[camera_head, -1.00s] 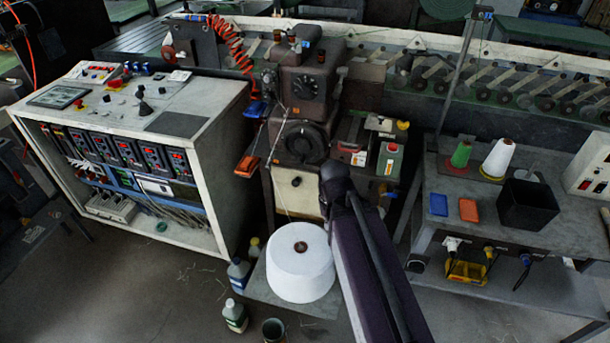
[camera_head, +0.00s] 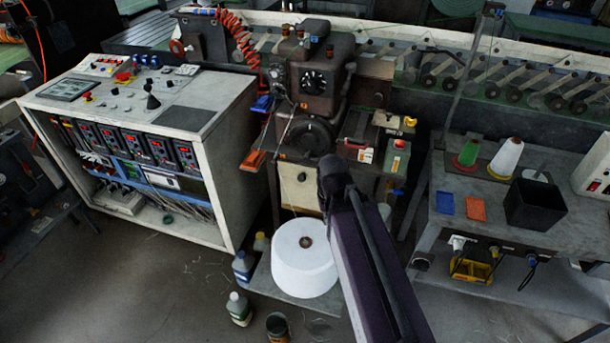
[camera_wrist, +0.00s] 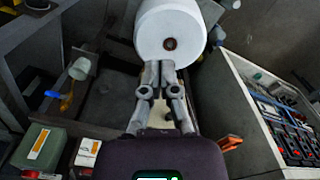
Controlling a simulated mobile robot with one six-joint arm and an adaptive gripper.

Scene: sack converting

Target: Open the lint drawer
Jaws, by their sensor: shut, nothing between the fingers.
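The drawer (camera_head: 298,188) has a cream front with a small dark knob and sits under the brown machine head. It looks closed in the head view. My arm's dark end covers its right side. In the wrist view my gripper (camera_wrist: 160,66) has its fingers together and empty. A pale strip, probably the drawer front (camera_wrist: 186,118), shows behind the fingers. I cannot tell whether the fingers touch it. In the head view my gripper is hidden behind my arm.
A white thread cone (camera_head: 304,258) stands on a low shelf before the machine. A control console (camera_head: 215,150) is at left, and a grey bench (camera_head: 580,235) with a black bin (camera_head: 535,203) at right. Bottles (camera_head: 239,308) stand on the floor. Open floor lies front left.

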